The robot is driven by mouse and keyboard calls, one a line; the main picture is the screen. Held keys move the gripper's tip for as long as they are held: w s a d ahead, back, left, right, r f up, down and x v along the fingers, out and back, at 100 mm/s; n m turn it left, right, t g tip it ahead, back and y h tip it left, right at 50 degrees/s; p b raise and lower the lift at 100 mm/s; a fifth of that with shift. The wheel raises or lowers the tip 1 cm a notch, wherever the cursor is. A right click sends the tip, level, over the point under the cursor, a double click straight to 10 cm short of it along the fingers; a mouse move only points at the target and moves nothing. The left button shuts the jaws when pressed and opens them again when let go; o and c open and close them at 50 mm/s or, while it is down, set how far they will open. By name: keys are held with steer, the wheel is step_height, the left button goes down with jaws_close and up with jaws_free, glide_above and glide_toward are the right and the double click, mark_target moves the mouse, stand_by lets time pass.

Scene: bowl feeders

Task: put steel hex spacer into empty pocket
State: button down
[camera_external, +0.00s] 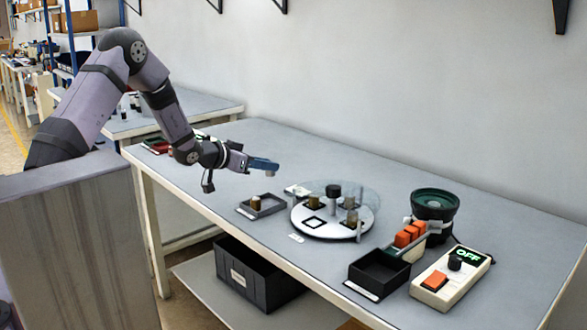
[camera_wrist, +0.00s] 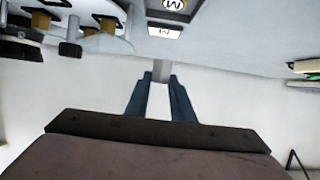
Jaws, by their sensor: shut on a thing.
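My gripper (camera_external: 265,164) hangs above the table, left of and higher than the round plate. In the wrist view its two blue fingers (camera_wrist: 162,95) are shut on a grey steel hex spacer (camera_wrist: 162,71), which sticks out past the fingertips. In the external view the spacer is too small to make out clearly. The round white plate (camera_external: 330,232) has several square pockets. The front-left pocket (camera_external: 313,223) looks empty, a dark-outlined square. Other pockets hold brass-coloured parts (camera_external: 351,218). The plate's edge shows upper left in the wrist view (camera_wrist: 105,42).
A small grey tray (camera_external: 270,209) with a brass-coloured part stands left of the plate. A dark-capped post (camera_external: 333,192) and a clear disc rise over the plate. To the right are a green bowl feeder (camera_external: 435,203), orange blocks (camera_external: 403,238), a black bin (camera_external: 379,271) and an OFF box (camera_external: 452,278).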

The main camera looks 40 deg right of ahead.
steer(key=shift+r, duration=0.55)
